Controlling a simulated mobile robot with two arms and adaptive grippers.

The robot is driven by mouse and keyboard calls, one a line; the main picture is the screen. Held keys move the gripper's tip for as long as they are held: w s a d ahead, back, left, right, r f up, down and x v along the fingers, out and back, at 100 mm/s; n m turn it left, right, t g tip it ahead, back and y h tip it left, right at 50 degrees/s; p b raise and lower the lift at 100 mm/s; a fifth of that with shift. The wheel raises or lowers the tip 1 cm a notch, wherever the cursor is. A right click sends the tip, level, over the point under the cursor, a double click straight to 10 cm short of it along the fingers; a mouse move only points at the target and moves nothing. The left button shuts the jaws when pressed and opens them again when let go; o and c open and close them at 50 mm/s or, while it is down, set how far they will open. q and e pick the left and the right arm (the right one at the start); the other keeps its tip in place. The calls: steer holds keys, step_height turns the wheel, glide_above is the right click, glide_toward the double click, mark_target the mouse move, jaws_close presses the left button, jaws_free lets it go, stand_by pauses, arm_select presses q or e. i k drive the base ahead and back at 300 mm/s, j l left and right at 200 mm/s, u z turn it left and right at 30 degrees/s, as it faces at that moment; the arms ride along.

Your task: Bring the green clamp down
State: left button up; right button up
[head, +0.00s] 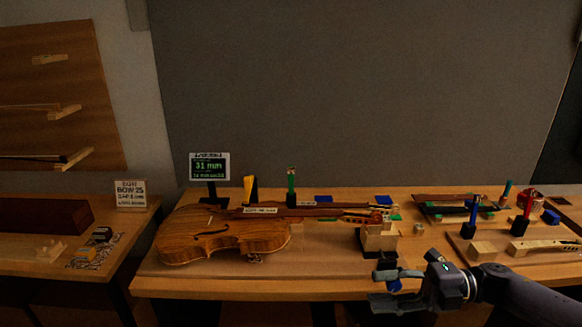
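A green clamp (291,183) stands upright behind the violin (225,233), near the back of the bench, with a dark lower part. The violin lies on the bench with its neck pointing right. My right gripper (380,287) is at the front edge of the bench, low and to the right of the green clamp, well apart from it. Its two fingers are spread. A small blue patch shows between them, and I cannot tell what it is. My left gripper is not in view.
A display reading 31 mm (209,167) and a yellow piece (249,188) stand left of the green clamp. A wooden block (379,239) supports the violin's neck end. Blue (473,213) and red (525,212) upright tools stand at the right. The front strip of bench (320,272) is clear.

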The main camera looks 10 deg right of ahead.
mark_target(291, 169)
steer(key=i+l, duration=0.15)
steer(key=i, duration=0.35)
steer(key=i+l, duration=0.15)
steer(key=i, duration=0.35)
steer(key=i+l, duration=0.15)
steer(key=i, duration=0.3)
